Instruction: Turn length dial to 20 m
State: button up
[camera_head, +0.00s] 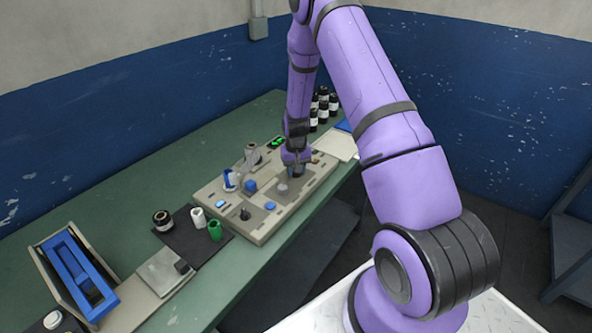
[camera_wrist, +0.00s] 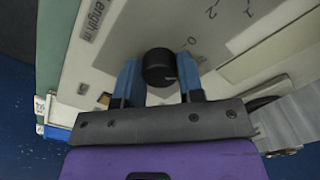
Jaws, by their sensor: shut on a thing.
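The length dial (camera_wrist: 159,67) is a round black knob on the pale panel, seen in the wrist view beside the printed word "Length m" (camera_wrist: 92,20). My gripper (camera_wrist: 158,72) has its two blue fingers on either side of the dial, shut on it. Numbers 0, 1 and 2 are printed along an arc to the right of the dial. I cannot read the dial's setting. In the head view my gripper (camera_head: 297,166) is over the far right part of the grey wrapper board (camera_head: 262,228), and the dial is hidden there.
A green display (camera_head: 277,142), a blue block (camera_head: 250,186) and a blue button (camera_head: 270,205) are on the board. A dark mat with white and green rolls (camera_head: 214,230) lies to the left. Several black-capped bottles (camera_head: 322,105) stand behind my gripper. The green bench is clear at the back left.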

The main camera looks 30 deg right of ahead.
jog(key=o, duration=0.9)
jog(key=shift+r, duration=0.1)
notch_tip(320, 180, up, 11)
jog(key=shift+f, duration=0.15)
dwell(0.4)
